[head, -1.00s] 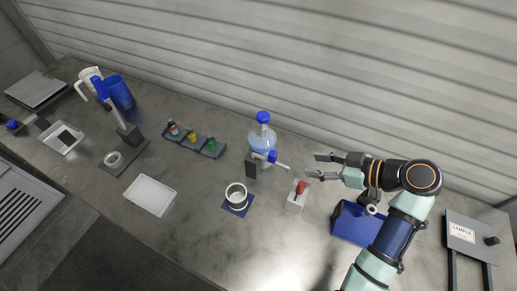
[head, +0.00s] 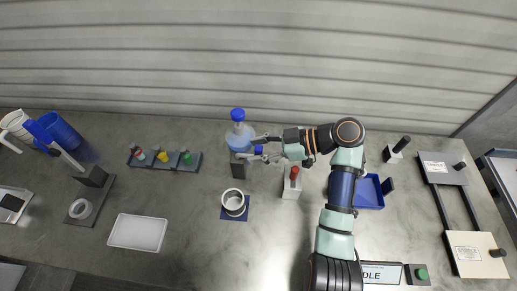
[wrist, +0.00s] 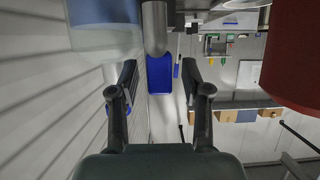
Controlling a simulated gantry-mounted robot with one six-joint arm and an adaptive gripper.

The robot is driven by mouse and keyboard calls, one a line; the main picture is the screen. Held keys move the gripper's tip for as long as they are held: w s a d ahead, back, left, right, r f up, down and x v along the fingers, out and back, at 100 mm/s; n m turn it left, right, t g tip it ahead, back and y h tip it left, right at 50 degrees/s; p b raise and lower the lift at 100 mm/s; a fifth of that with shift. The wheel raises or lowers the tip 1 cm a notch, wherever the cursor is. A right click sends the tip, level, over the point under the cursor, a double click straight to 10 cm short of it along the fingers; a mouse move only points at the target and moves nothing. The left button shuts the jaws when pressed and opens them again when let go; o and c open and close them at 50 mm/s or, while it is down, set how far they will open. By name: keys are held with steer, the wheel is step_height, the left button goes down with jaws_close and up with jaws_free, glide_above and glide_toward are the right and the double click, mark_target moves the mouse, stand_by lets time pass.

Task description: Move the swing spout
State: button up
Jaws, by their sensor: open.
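The fingers hide most of the spout. In the wrist view a grey cylinder (wrist: 154,28), likely the spout's tube, points down toward the gap between my open fingers (wrist: 158,78). I see no finger touching it.
A red lever on a white block (head: 294,175) stands close below my gripper, and looms at right in the wrist view. A white cup (head: 233,203) on a blue mat stands in front. A vial rack (head: 165,160) lies left, a blue tray (head: 370,191) right.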

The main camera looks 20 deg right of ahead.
jaws_close()
